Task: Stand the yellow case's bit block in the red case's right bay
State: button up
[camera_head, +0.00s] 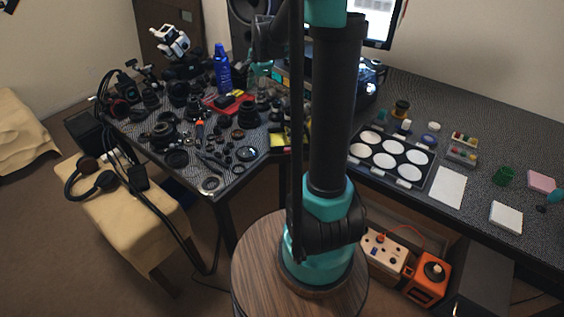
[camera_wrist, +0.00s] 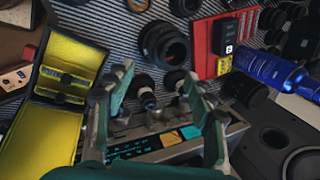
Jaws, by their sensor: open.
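The yellow case (camera_wrist: 35,140) lies open at the left of the wrist view. A dark strip across its middle may be the bit block (camera_wrist: 62,84); its details are too small to tell. In the head view the yellow case (camera_head: 275,141) is partly hidden behind my arm. The red case (camera_wrist: 201,47) lies open at the upper right of the wrist view, with a black block standing in it; which bay holds that block I cannot tell. The red case also shows in the head view (camera_head: 218,107). My gripper (camera_wrist: 157,76) is open and empty, between the two cases.
Black lens rings (camera_wrist: 165,45) and small lens parts lie between the cases. A blue bottle (camera_wrist: 275,72) stands beyond the red case, with a dark speaker (camera_wrist: 262,140) at the lower right. A device with a lit panel (camera_wrist: 165,145) sits below my fingers. The table is crowded.

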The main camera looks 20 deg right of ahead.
jog(key=s+f+n, duration=0.3)
jog(key=s+n, duration=0.2)
jog(key=s, duration=0.4)
jog(key=s+d+f+n+h, duration=0.1)
jog(key=s+f+n, duration=0.2)
jog(key=s, duration=0.7)
jog(key=s+f+n, duration=0.4)
jog(key=s+n, duration=0.3)
jog(key=s, duration=0.3)
jog(key=shift+d+n, duration=0.15)
jog(key=shift+n, duration=0.15)
